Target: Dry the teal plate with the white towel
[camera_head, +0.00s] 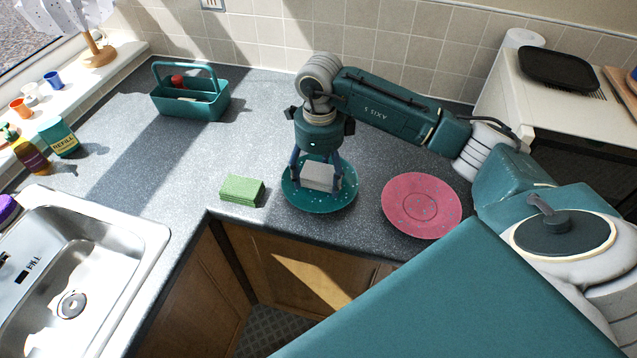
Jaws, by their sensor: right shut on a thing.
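The teal plate (318,206) lies flat on the grey speckled counter, with pale droplets or specks on its surface. The white towel (320,177) is a folded block over the middle of the plate. My right gripper (318,172) points down from above and is shut on the towel. The towel looks to be touching the plate, though its underside is hidden. My left gripper does not show.
A pink plate (422,205) lies just right of the teal plate. A green sponge stack (241,190) is to its left. A teal caddy (190,100) stands at the back. The sink (148,232) is at the left, with bottles (58,137) behind it. A white oven (500,85) stands at the right.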

